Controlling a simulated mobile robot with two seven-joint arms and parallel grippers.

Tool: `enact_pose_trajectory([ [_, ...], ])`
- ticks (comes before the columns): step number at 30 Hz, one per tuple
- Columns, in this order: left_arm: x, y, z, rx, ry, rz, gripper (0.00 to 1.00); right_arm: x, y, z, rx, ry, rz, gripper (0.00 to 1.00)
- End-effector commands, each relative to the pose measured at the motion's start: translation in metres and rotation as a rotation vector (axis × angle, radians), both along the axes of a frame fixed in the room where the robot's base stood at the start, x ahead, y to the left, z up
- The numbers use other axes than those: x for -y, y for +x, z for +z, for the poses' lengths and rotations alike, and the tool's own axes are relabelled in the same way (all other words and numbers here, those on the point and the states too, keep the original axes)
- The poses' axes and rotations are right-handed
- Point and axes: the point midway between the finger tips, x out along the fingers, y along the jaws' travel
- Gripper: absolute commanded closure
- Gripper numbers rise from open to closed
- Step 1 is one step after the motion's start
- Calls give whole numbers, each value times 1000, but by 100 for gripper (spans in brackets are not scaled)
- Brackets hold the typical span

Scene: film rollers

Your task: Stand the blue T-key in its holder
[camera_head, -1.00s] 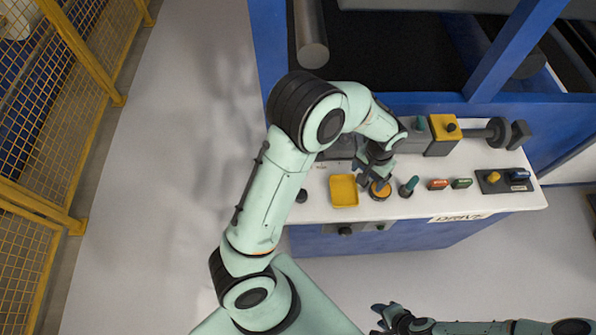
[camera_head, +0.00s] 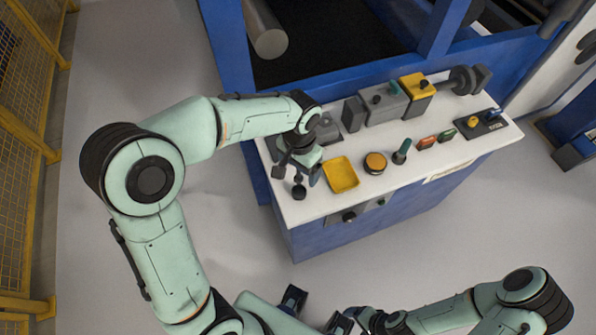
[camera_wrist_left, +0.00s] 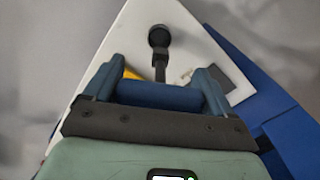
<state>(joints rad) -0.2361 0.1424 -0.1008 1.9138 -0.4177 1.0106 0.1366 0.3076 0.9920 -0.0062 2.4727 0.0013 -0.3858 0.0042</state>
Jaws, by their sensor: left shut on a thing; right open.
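My left gripper (camera_head: 299,170) is over the left end of the white worktop, left of the yellow tray. In the left wrist view, its fingers (camera_wrist_left: 155,84) are shut on the blue crossbar of the T-key (camera_wrist_left: 160,95). A dark shaft (camera_wrist_left: 160,72) runs from the bar toward a round black piece (camera_wrist_left: 159,37); this piece also shows on the worktop in the head view (camera_head: 299,191). I cannot tell whether the shaft touches it, or whether it is the holder. My right gripper (camera_head: 340,319) is open and empty, low in the head view, away from the worktop.
On the worktop (camera_head: 325,203) are a yellow tray (camera_head: 341,174), an orange-topped round piece (camera_head: 375,162), a green-handled tool (camera_head: 402,151) and small coloured blocks. Grey and yellow housings (camera_head: 385,103) line the back. Floor is clear in front.

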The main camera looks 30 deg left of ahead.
Motion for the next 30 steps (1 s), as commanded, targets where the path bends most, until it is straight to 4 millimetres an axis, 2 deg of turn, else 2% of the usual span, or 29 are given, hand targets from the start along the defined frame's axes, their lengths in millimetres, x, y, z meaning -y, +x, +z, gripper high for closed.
enact_pose_trajectory([
  [8,0,0,-12,0,0,0,64,0,-4,-9,-4,0,0,20],
  [30,0,1,-71,1,0,1,64,0,-20,-56,-24,1,1,20],
])
